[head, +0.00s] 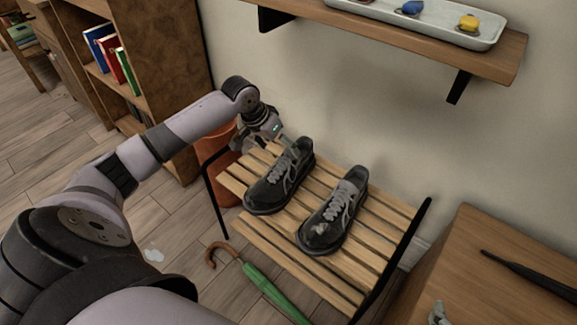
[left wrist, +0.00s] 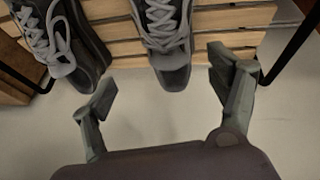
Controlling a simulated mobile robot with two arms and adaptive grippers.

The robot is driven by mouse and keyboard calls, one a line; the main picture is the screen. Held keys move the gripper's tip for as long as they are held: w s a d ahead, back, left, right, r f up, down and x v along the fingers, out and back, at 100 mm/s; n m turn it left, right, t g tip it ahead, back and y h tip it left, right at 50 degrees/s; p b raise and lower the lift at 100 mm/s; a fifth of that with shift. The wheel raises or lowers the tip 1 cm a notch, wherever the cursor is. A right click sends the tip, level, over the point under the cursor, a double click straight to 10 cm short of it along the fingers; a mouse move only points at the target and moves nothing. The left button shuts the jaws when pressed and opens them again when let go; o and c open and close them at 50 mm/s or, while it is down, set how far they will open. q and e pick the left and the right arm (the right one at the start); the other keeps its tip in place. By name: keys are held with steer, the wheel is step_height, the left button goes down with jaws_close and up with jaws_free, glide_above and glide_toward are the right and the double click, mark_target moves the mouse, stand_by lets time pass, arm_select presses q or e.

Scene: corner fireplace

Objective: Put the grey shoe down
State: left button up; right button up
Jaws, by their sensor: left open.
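Two dark grey shoes with lighter grey laces rest side by side on a slatted wooden rack (head: 315,270). The left shoe (head: 279,180) and the right shoe (head: 335,215) both lie flat, with a gap between them. My left gripper (head: 270,146) is at the wall-side end of the left shoe. In the left wrist view its fingers (left wrist: 163,85) are spread wide and empty, with the end of the left shoe (left wrist: 170,45) just ahead between them. The right shoe (left wrist: 65,45) shows at the left there.
A terracotta-coloured container (head: 215,160) stands behind the rack's left end. A wall shelf (head: 510,55) with a tray (head: 400,18) hangs above. A wooden cabinet (head: 470,245) stands right, a bookcase (head: 165,60) left.

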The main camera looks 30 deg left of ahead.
arm_select(q)
steer(key=s+d+f+m, duration=0.1)
steer(key=s+d+f, duration=0.1)
steer(key=d, duration=0.4)
steer(key=s+d+f+m+t+h, duration=0.1)
steer(key=s+d+f, duration=0.2)
steer(key=d, duration=0.4)
steer(key=s+d+f+m, duration=0.1)
steer(key=s+d+f, duration=0.1)
steer(key=s+d, duration=0.2)
steer(key=shift+d+f+m+t+h, duration=0.2)
steer(key=shift+d+m+t+h, duration=0.15)
steer(key=shift+d, duration=0.85)
steer(key=s+d+r+n+t+y, duration=0.1)
steer(key=s+r+t+y, duration=0.1)
steer(key=s+r, duration=0.4)
steer(key=s+t, duration=0.1)
steer(key=s, duration=0.2)
steer(key=shift+s+d+r+t, duration=0.15)
steer(key=shift+d+r+t, duration=0.2)
steer(key=shift+s, duration=0.1)
arm_select(e)
steer(key=shift+s, duration=0.1)
